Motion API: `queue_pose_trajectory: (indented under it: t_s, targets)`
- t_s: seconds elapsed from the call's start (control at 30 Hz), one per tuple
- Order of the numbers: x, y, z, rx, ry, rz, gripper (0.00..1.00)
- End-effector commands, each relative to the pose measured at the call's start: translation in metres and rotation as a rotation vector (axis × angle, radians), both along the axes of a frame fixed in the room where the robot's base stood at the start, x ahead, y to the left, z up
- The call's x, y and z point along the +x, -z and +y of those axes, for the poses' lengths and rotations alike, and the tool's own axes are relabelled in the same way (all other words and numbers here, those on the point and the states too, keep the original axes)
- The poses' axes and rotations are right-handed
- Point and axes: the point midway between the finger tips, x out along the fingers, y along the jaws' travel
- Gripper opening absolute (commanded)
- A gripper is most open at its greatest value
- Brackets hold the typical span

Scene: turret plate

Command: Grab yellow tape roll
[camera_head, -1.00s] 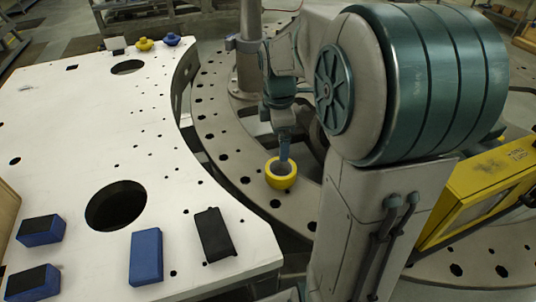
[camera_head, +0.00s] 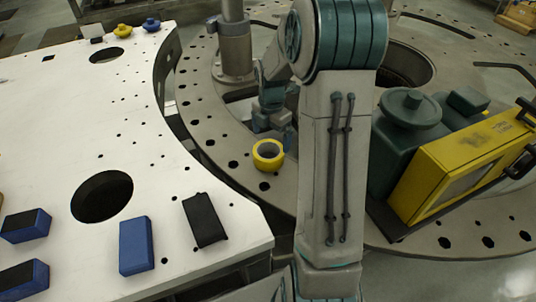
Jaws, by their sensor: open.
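The yellow tape roll (camera_head: 268,155) lies flat on the grey perforated ring plate (camera_head: 228,165), with its dark hole facing up. My gripper (camera_head: 278,130) is just behind the roll and slightly to its right, with blue fingers. It is open and holds nothing. My own arm link partly hides the gripper on the right. Whether a finger touches the roll's far rim cannot be told.
A white table (camera_head: 100,150) with holes stands at left, its curved edge near the ring. Blue blocks (camera_head: 136,245) and a black block (camera_head: 205,220) lie on it. A yellow-fronted machine (camera_head: 465,160) is at right.

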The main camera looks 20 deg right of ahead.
Motion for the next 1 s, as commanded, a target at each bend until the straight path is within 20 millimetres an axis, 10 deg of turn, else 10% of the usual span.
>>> queue_pose_trajectory:
  t_s: [0.87, 1.0]
  targets:
    - [0.002, 0.065, 0.003, 0.0, 0.002, 0.0, 1.0]
    - [0.002, 0.065, 0.003, 0.0, 0.002, 0.0, 0.67]
